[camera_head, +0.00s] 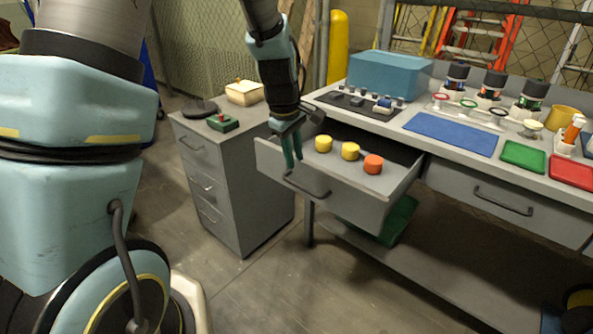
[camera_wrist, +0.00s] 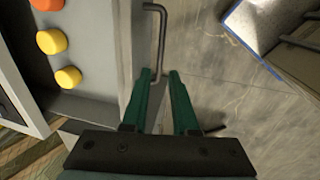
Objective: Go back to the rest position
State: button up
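My gripper (camera_head: 293,166) points down just outside the front left of the open drawer (camera_head: 350,200). In the wrist view its two green fingers (camera_wrist: 158,74) are apart, with floor showing between them and no object held. The drawer's handle (camera_head: 308,188) lies close by; in the wrist view the handle (camera_wrist: 161,35) runs up from near the fingertips. Whether a finger touches it I cannot tell. Two yellow knobs (camera_head: 323,144) (camera_head: 350,151) and an orange one (camera_head: 373,164) stand in the drawer.
The workbench holds a blue box (camera_head: 388,75), a blue mat (camera_head: 450,134), a green tray (camera_head: 523,156) and a red tray (camera_head: 573,171). A grey cabinet (camera_head: 232,185) stands left of the drawer. A green bin (camera_head: 398,221) sits below. Floor in front is clear.

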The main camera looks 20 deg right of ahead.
jog(key=shift+s+a+r, duration=0.1)
jog(key=shift+a+r, duration=0.1)
jog(key=shift+r, duration=0.8)
jog(key=s+a+r+m, duration=0.1)
jog(key=s+a+m, duration=0.1)
jog(key=a, duration=0.7)
jog(key=s+a+r+m+y, duration=0.1)
jog(key=s+a+m, duration=0.1)
jog(key=a, duration=0.7)
jog(key=s+a+r+m, duration=0.1)
jog(key=s+a+m, duration=0.1)
jog(key=a, duration=0.8)
jog(key=shift+s+r+m+t+y, duration=0.2)
jog(key=shift+r+m+t+y, duration=0.1)
jog(key=shift+m+y, duration=0.15)
